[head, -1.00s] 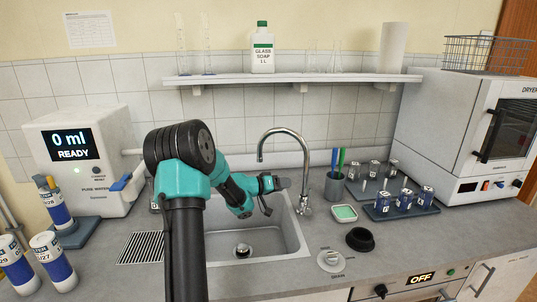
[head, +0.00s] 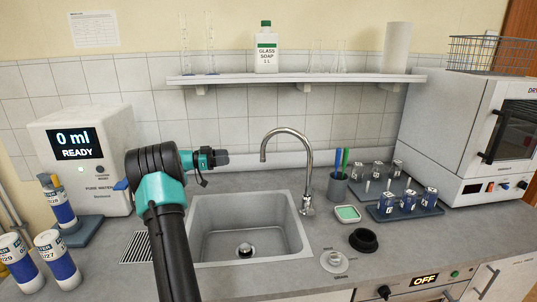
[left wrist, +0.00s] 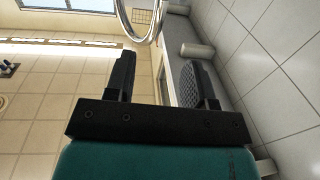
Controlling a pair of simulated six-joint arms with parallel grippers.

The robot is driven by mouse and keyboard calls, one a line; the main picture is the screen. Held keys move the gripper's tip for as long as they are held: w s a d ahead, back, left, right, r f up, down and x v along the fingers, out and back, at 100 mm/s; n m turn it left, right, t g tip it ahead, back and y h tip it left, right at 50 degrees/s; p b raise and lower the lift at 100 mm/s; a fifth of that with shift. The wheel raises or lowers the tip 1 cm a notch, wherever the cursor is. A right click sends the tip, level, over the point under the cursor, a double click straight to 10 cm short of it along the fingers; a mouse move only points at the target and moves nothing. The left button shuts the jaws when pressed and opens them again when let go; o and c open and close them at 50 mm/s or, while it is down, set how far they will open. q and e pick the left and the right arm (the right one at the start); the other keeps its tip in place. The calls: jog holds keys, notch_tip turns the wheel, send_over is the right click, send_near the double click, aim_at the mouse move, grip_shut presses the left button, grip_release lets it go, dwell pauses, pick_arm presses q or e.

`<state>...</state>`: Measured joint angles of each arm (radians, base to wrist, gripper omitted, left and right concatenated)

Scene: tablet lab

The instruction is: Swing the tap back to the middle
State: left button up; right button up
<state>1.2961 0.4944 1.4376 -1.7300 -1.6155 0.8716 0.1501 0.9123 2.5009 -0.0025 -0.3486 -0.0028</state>
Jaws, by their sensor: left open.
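The chrome tap (head: 308,165) stands at the sink's right rear corner. Its gooseneck arches left, and the spout end hangs near the sink's back edge, right of the middle. My left gripper (head: 223,157) is raised above the back of the sink, pointing right, with its tips a short way left of the spout and apart from it. In the left wrist view the gripper (left wrist: 160,80) is open and empty, and the tap's curved neck (left wrist: 125,18) shows beyond the fingers. The grey sink (head: 305,237) is empty, with a drain in its floor. My right gripper is out of view.
A shelf (head: 300,78) with glassware and a soap bottle (head: 265,55) runs above. A pen cup (head: 337,188), green sponge dish (head: 347,214) and vial rack (head: 405,212) stand right of the tap. A water dispenser (head: 115,155) and bottles stand left.

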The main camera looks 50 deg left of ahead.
pick_arm(q)
jog(key=shift+w, duration=0.1)
jog(key=x, duration=1.7)
jog(key=shift+w, duration=0.1)
grip_shut()
jog(key=shift+d, duration=0.1)
